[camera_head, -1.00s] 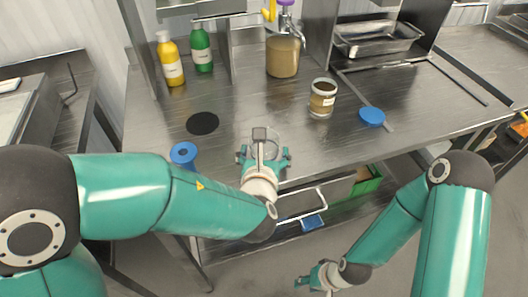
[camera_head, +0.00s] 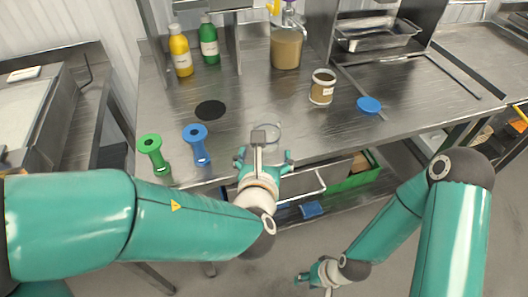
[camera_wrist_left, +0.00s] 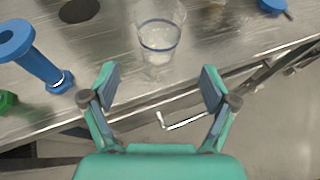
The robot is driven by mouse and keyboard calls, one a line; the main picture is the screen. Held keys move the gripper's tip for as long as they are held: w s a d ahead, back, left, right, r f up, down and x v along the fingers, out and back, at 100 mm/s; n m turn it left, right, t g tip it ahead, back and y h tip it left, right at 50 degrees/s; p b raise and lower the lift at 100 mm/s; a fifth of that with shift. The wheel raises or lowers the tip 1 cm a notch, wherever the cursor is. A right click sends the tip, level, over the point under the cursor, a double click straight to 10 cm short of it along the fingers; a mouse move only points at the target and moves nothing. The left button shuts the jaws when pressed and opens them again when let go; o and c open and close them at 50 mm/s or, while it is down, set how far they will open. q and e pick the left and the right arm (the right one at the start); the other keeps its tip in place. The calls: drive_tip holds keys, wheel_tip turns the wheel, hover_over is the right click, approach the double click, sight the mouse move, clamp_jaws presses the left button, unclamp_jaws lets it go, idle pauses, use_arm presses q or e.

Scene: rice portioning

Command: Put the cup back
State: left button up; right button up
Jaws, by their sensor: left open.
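A clear cup with a blue band (camera_wrist_left: 160,36) stands upright on the steel table in the left wrist view. In the head view the cup (camera_head: 270,131) is partly hidden behind my left gripper (camera_head: 264,158). This gripper is open and empty at the table's front edge, on the near side of the cup, with its fingers apart from it. In the wrist view the left gripper's fingers (camera_wrist_left: 160,88) are spread wide. My right gripper (camera_head: 304,280) hangs low in front of the table, far from the cup; its jaw opening is too small to judge.
A black disc (camera_head: 210,110) lies left of the cup. A brown-filled jar (camera_head: 322,87), blue lid-like disc (camera_head: 369,104), yellow bottle (camera_head: 182,52), green bottle (camera_head: 208,42) and dispenser (camera_head: 285,49) stand farther back.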

use_arm(q)
drive_tip(key=s+a+f+n+g+y, duration=0.1)
drive_tip(key=s+a+f+n+g, duration=0.3)
drive_tip(key=f, duration=0.4)
drive_tip(key=s+a+f+n+g+y, duration=0.25)
drive_tip(key=a+f+n+g, duration=0.2)
drive_tip(key=f, duration=0.45)
drive_tip(key=s+f+n+g+h, duration=0.65)
drive_tip(key=s+f+n, duration=0.65)
drive_tip(key=n, duration=0.7)
drive_tip(key=w+a+f+n+t, duration=0.1)
drive_tip(key=f+n, duration=0.4)
drive_tip(key=n, duration=0.6)
drive_tip(key=a+t, duration=0.1)
drive_tip(key=a, duration=0.1)
drive_tip(key=shift+w+a+f, duration=0.15)
drive_tip(key=shift+w+a, duration=0.25)
use_arm(e)
drive_tip(key=shift+s+r, duration=0.1)
drive_tip(key=shift+s, duration=0.2)
